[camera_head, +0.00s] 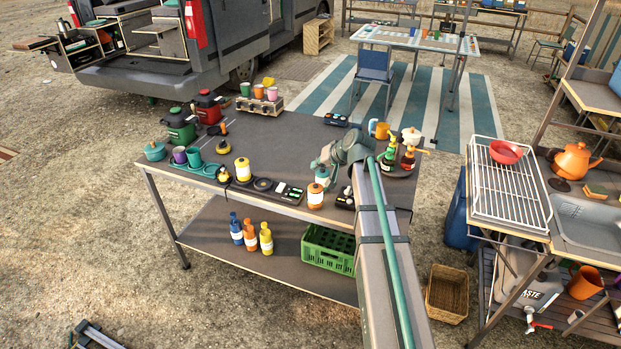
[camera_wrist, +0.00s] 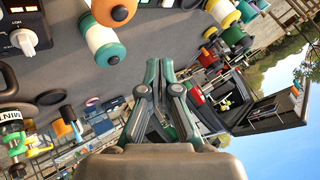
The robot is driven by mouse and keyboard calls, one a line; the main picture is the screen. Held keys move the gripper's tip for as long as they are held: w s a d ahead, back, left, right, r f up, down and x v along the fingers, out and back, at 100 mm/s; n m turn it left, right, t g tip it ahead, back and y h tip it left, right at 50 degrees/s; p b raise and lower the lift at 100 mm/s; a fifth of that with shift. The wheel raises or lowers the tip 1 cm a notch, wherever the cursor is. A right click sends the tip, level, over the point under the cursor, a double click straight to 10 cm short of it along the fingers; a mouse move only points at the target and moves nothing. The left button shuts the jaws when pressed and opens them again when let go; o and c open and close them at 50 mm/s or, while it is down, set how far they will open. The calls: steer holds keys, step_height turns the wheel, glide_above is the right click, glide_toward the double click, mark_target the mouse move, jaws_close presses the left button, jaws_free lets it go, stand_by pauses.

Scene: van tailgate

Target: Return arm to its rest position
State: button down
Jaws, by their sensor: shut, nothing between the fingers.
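My arm (camera_head: 375,240) reaches up from the bottom of the head view, and its bent end is over the front right of the dark camp table (camera_head: 285,145). My gripper (camera_wrist: 159,66) shows in the middle of the wrist view, its two fingers together and nothing between them. In the head view the fingertips cannot be made out clearly.
Canisters, cups and pots crowd the table, including a green pot (camera_head: 180,127) and an orange canister (camera_head: 315,195). A tray of bottles (camera_head: 400,168) stands right of my arm's end. A sink unit with a wire rack (camera_head: 508,185) is at right. The table's middle is fairly clear.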

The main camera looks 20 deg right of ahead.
steer(key=s+a+f+g+h, duration=0.15)
steer(key=s+f+g, duration=0.25)
steer(key=s+f, duration=0.95)
steer(key=s+a+f+g+h, duration=0.1)
steer(key=s+a+f+g, duration=0.2)
steer(key=s+f, duration=1.1)
steer(key=s+a+f+n+g, duration=0.1)
steer(key=s+f+g, duration=0.1)
steer(key=s+f, duration=0.4)
steer(key=s+a+f+n+g+h, duration=0.1)
steer(key=s+f, duration=0.5)
steer(key=s, duration=0.9)
steer(key=s+a+f+n+g+h, duration=0.1)
steer(key=s+f+g, duration=0.3)
steer(key=s, duration=0.6)
step_height(320, 180, down, 3)
steer(key=shift+s+a+r+g, duration=0.2)
steer(key=shift+a+g, duration=0.2)
steer(key=shift+a, duration=0.45)
